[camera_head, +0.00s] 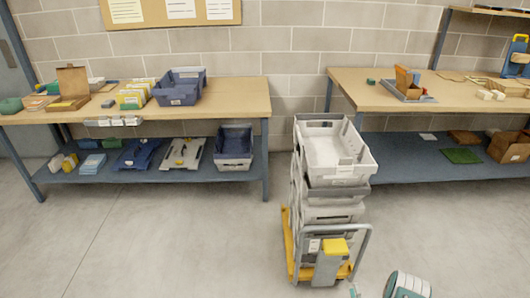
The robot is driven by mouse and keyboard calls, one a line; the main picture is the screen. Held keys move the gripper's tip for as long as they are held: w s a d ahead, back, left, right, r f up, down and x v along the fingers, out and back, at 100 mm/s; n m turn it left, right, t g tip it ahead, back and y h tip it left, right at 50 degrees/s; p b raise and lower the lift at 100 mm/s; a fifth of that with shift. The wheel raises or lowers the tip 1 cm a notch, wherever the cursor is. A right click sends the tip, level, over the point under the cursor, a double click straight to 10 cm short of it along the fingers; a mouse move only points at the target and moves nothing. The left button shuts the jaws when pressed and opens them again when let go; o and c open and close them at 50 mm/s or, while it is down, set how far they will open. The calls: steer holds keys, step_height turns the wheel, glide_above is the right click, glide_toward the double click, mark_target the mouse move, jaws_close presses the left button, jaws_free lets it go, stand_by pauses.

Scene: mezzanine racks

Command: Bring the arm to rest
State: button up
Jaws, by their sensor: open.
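Part of my arm shows at the bottom edge, right of centre: a rounded grey-white joint with teal caps. A small teal-and-white piece beside it is cut off by the bottom edge. The rest of my arm and my gripper are out of view. The visible joint appears in front of the yellow cart (289,262), to its lower right. I cannot tell how far apart they are.
Grey totes (357,170) are stacked on the cart, between a left workbench (225,98) and a right workbench (360,92). Both benches hold bins and small items, with loaded lower shelves. The concrete floor (150,245) at the left is clear.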

steer(key=w+d+r+m+g, duration=0.1)
steer(key=w+r+g, duration=0.1)
steer(key=w+r, duration=0.65)
steer(key=w+d+r+m+g, duration=0.1)
steer(key=w+r+m+g, duration=0.1)
steer(key=w+r, duration=0.65)
steer(key=s+a+r+m+g+h, duration=0.1)
steer(key=s+a+r+m+g, duration=0.1)
steer(key=r, duration=0.9)
steer(key=s+a+r+m+g+h, duration=0.1)
steer(key=s+a+r+m, duration=0.15)
steer(key=r, duration=0.75)
steer(key=s+a+r+m+g, duration=0.2)
steer(key=s+a+r+m, duration=0.15)
steer(key=s+r, duration=0.35)
steer(key=s+a+r+m+g, duration=0.2)
steer(key=s+a+r, duration=0.2)
steer(key=s+r, duration=0.25)
steer(key=s+a+r+m+g, duration=0.1)
steer(key=s+a+m, duration=0.1)
steer(key=s, duration=1)
steer(key=s+a+r+m+g+y, duration=0.1)
steer(key=s+a, duration=0.4)
steer(key=s, duration=0.7)
steer(key=shift+a+m+g, duration=0.2)
steer(key=shift+m+g, duration=0.5)
steer(key=shift+m, duration=0.4)
